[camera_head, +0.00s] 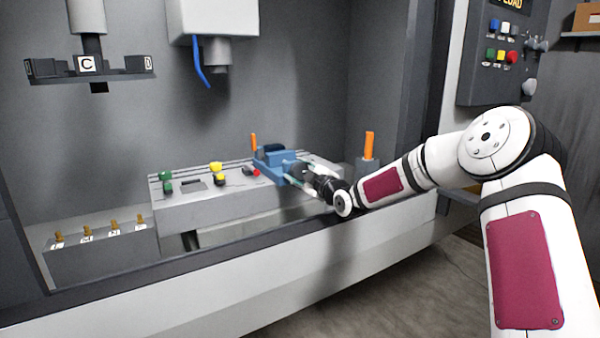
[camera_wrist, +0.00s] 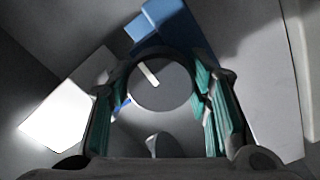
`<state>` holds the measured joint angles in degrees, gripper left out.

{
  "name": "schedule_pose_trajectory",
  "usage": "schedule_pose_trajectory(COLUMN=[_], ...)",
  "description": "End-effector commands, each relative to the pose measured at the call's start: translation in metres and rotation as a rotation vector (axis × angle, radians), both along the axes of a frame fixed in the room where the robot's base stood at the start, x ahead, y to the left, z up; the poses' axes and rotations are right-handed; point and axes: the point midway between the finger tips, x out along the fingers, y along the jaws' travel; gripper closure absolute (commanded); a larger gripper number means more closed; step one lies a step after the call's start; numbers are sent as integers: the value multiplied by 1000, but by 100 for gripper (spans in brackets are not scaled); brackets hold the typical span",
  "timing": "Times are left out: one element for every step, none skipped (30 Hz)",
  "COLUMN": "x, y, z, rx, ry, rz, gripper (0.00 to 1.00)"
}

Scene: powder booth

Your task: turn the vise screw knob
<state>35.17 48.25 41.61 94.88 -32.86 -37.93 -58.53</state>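The blue vise (camera_head: 277,158) stands on the right part of the grey machine table, and part of it shows at the top of the wrist view (camera_wrist: 160,24). The round grey knob (camera_wrist: 168,94) with a pale line mark faces the wrist camera. My gripper (camera_head: 308,174) is at the vise's front end and hides the knob in the head view. In the wrist view, its teal-padded fingers (camera_wrist: 162,84) stand on opposite sides of the knob, close to its rim. Whether they press on it or leave a small gap cannot be told.
The grey table (camera_head: 235,202) carries green, yellow and red buttons left of the vise. Orange-handled pieces (camera_head: 370,146) stand beside and behind the vise. The booth's front sill (camera_head: 200,262) runs below my arm. A control panel (camera_head: 503,50) is at upper right.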

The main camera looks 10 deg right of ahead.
Motion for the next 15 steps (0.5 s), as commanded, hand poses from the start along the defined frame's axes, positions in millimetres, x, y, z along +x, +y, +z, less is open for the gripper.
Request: schedule_pose_trajectory(x=[0, 0, 0, 0, 0, 0, 0, 0, 0, 0, 0, 0, 0, 0, 0], y=[0, 0, 0, 0, 0, 0, 0, 0, 0, 0, 0, 0, 0, 0, 0], z=[0, 0, 0, 0, 0, 0, 0, 0, 0, 0, 0, 0, 0, 0, 0], rx=[0, 0, 0, 0, 0, 1, 3, 5, 10, 14, 21, 30, 40, 51, 68], ry=[0, 0, 0, 0, 0, 0, 1, 2, 3, 5, 7, 10, 13, 17, 22], rz=[0, 0, 0, 0, 0, 0, 0, 0, 0, 0, 0, 0, 0, 0, 0], gripper=[80, 83, 83, 83, 83, 83, 83, 83, 83, 83, 83, 83, 83, 83, 83])
